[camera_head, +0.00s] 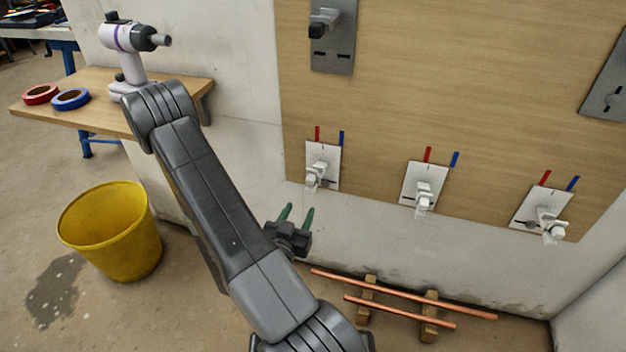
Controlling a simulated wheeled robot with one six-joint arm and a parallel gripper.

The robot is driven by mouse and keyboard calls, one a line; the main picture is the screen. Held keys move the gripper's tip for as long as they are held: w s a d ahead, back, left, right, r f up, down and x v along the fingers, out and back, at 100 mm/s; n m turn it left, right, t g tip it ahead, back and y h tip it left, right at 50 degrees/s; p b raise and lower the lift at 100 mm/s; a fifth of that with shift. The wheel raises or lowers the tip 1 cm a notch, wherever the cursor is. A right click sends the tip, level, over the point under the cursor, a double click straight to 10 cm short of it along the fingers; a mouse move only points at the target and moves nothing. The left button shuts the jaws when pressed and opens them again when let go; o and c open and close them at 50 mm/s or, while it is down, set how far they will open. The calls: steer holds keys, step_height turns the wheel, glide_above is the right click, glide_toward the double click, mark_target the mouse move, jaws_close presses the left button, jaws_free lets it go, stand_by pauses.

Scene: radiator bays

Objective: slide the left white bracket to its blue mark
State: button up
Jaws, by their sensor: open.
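The left white bracket (315,175) is at the lower left of a small white plate (331,156) on the wooden board. It is below the red mark (317,133) and left of its blue mark (341,138). The bracket looks small and its exact shape is hard to tell. My gripper (297,214) has two green fingers, is open and empty, and shows below and left of the bracket, apart from it in the picture. Its depth from the wall is hard to judge.
Two more white brackets, middle (424,193) and right (549,224), have their own red and blue marks. Grey plates (333,60) are higher on the board. Copper pipes (400,296) lie on blocks below. A yellow bucket (112,235) and a shelf (95,115) with tape rolls are left.

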mark_target(316, 182)
steer(key=x, duration=1.2)
steer(key=shift+w+d, duration=0.1)
steer(key=shift+w, duration=0.05)
jaws_close()
steer(key=shift+d+f+b, duration=0.2)
steer(key=shift+d+b, duration=0.1)
steer(key=shift+b, duration=0.15)
steer(key=d+b, duration=0.1)
steer(key=s+d+b, duration=0.1)
steer(key=d+b, duration=0.1)
steer(key=d, duration=0.1)
steer(key=shift+s+d+r, duration=0.1)
steer(key=shift+s+r, duration=0.05)
steer(key=shift+s, duration=0.15)
jaws_free()
